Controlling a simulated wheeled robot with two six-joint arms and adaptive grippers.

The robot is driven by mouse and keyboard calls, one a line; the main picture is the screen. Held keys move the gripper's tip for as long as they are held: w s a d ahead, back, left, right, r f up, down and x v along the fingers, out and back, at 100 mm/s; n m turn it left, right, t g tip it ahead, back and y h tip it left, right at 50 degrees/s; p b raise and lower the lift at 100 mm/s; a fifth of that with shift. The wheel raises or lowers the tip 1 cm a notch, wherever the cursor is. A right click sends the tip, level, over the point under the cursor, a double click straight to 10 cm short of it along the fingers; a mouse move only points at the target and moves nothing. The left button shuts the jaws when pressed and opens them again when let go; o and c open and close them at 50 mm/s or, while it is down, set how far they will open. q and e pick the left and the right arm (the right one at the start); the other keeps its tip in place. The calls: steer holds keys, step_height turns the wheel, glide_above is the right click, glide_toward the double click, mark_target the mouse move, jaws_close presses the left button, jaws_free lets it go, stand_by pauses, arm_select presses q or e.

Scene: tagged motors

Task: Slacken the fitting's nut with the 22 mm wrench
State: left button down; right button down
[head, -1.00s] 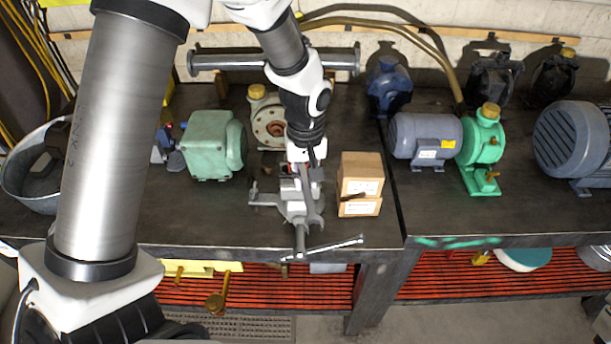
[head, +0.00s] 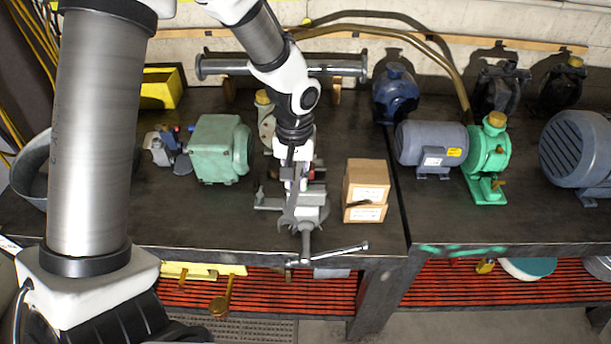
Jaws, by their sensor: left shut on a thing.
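My left gripper (head: 293,160) points down above the grey bench vise (head: 313,200) at the front of the bench. It is shut on a dark grey wrench (head: 291,190), which runs from the jaws toward the front of the vise. The wrench's size mark cannot be read. The fitting and its nut are not clearly visible; the gripper, wrench and vise overlap there. I cannot tell whether the wrench touches the nut. My right gripper is out of view.
The vise's handle bar (head: 335,254) sticks out past the bench front edge. A grey motor with a green pump (head: 488,160) is farther right. A grey pipe (head: 340,68) lies behind.

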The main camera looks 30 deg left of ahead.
arm_select(q)
steer(key=a+m, duration=0.8)
steer(key=m, duration=0.1)
steer(key=shift+a, duration=0.4)
steer(key=shift+s+d, duration=0.1)
steer(key=shift+d, duration=0.05)
steer(key=shift+f, duration=0.15)
steer(key=shift+f+b, duration=0.75)
steer(key=shift+f, duration=0.1)
steer(key=shift+f+b, duration=0.5)
steer(key=shift+f, duration=0.2)
